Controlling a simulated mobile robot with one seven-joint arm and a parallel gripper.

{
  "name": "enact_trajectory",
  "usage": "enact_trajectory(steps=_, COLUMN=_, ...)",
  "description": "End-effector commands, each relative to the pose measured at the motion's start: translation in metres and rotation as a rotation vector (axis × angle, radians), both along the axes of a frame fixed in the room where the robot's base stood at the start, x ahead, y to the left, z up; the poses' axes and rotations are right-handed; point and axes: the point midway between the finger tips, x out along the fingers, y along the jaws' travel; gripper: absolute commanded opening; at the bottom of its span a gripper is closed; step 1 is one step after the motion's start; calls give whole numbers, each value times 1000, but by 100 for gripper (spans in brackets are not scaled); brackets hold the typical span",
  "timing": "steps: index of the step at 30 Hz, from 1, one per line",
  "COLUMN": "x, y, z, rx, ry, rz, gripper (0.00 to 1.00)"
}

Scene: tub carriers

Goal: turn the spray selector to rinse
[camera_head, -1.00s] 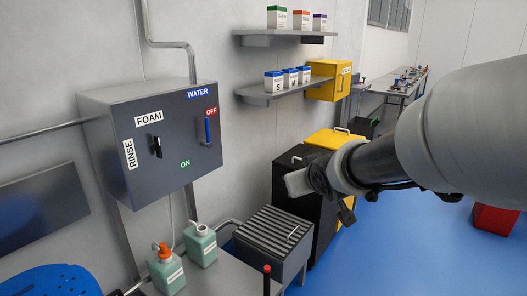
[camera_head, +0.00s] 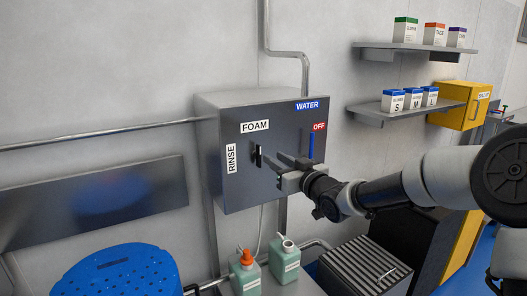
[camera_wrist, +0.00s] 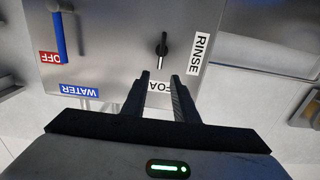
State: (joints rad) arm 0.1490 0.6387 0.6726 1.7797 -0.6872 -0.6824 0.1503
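The spray selector (camera_head: 259,156) is a small dark knob on the front of the grey wall box (camera_head: 228,192). Its bar stands upright, in line with the FOAM label (camera_head: 255,127) above it; the RINSE label (camera_head: 231,158) is to its left. In the wrist view the picture is upside down: the selector (camera_wrist: 162,48) lies just beyond the fingertips, with RINSE (camera_wrist: 199,54) to its right and FOAM partly hidden by the fingers. My gripper (camera_head: 281,168) is open and empty in front of the box; its fingertips (camera_wrist: 160,76) look apart from the knob.
A blue water lever (camera_head: 311,148) is right of the selector, near the OFF label (camera_head: 320,126); it also shows in the wrist view (camera_wrist: 59,36). Below stand two green bottles, one with an orange cap (camera_head: 245,273). Shelves (camera_head: 385,118) with small boxes are at right.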

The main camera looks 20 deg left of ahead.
Motion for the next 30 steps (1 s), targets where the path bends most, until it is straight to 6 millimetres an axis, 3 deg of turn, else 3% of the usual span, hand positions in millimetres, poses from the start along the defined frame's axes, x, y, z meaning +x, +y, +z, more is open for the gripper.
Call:
enact_trajectory(steps=6, x=30, y=36, z=0, rx=2, ry=2, rz=1, gripper=27)
enact_trajectory(steps=12, x=48, y=57, z=1, rx=0, ry=0, rz=1, gripper=27)
enact_trajectory(steps=25, x=54, y=63, z=0, rx=-1, ry=1, rz=-1, gripper=27)
enact_trajectory(steps=30, x=54, y=63, z=0, rx=-1, ry=1, rz=-1, gripper=0)
